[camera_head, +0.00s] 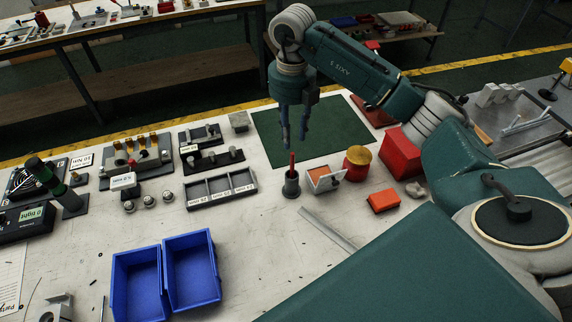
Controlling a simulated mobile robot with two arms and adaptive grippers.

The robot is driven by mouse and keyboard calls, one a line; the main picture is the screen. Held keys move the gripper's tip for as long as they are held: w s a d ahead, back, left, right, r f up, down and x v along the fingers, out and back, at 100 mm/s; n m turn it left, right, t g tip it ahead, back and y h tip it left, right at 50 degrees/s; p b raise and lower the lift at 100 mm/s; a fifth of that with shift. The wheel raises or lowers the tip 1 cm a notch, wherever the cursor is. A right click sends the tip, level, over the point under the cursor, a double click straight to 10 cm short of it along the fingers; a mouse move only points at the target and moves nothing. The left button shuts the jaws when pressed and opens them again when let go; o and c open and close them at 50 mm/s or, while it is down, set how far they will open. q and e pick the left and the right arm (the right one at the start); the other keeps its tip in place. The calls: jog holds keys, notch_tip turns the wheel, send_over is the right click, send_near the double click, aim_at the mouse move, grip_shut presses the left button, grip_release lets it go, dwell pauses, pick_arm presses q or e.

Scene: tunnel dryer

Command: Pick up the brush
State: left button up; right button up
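A thin red handle (292,162), which looks like the brush, stands upright in a small dark grey cup (291,186) on the workbench. Its lower part is hidden inside the cup. My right gripper (294,143) hangs pointing down, above and a little behind the red handle in the picture. Its two fingers are apart with nothing visible between them. I cannot tell the exact height gap to the handle. My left gripper is not in view.
A card holder (324,179), a red-and-yellow can (357,163) and an orange box (383,201) stand right of the cup. A grey compartment tray (220,188) lies left. Blue bins (190,270) sit in front. A green mat (270,140) lies behind.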

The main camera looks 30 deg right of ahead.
aim_at(293, 152)
jog(key=f, duration=0.1)
jog(key=s+f, duration=0.1)
jog(key=f, duration=0.1)
jog(key=shift+f+p, duration=0.15)
jog(key=shift+p, duration=0.2)
jog(key=f+p, duration=0.1)
jog(key=f, duration=0.1)
jog(key=f+p, duration=0.1)
jog(key=f, duration=0.1)
jog(key=shift+s+a+f, duration=0.15)
jog(key=shift+s+f, duration=0.05)
jog(key=shift+f, duration=0.5)
jog(key=shift+w+f, duration=0.1)
jog(key=shift+f, duration=0.1)
jog(key=shift+r, duration=0.1)
grip_shut()
